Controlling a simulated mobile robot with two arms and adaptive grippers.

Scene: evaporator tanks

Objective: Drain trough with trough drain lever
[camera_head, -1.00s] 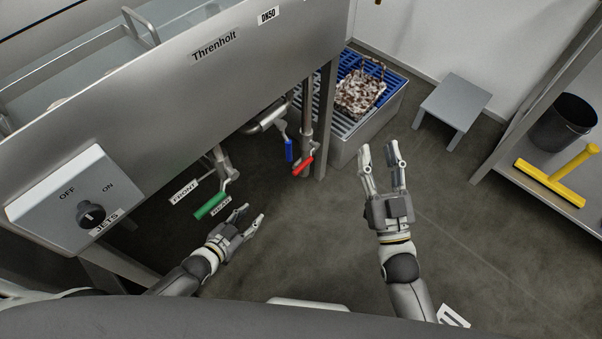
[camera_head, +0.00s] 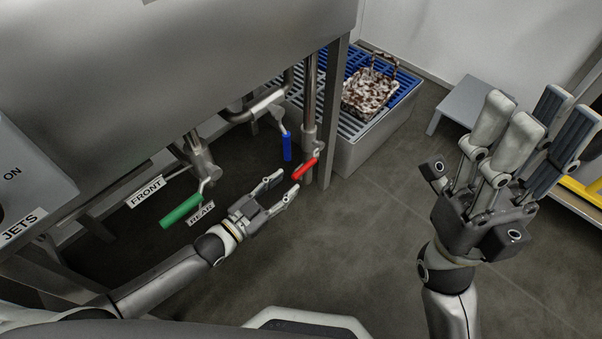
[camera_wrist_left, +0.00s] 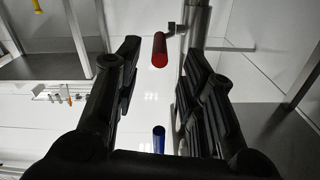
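Three valve levers hang under the steel trough (camera_head: 160,80). The green lever (camera_head: 181,211) is at the left, by labels reading FRONT and REAR. The blue lever (camera_head: 287,147) hangs down further back. The red lever (camera_head: 305,168) slants on a vertical pipe by the trough's leg. None is labelled as the drain. My left gripper (camera_head: 282,187) is open and empty, its fingertips just short of the red lever. In the left wrist view the red lever (camera_wrist_left: 160,50) shows between the open fingers, with the blue lever (camera_wrist_left: 158,139) below. My right gripper (camera_head: 535,125) is open and empty at the right.
A floor drain box with a blue and grey grate (camera_head: 345,125) stands behind the trough's leg (camera_head: 335,100), holding a brown-and-white mottled basket (camera_head: 370,97). A grey stool (camera_head: 470,105) is behind my right gripper. The floor between my arms is clear.

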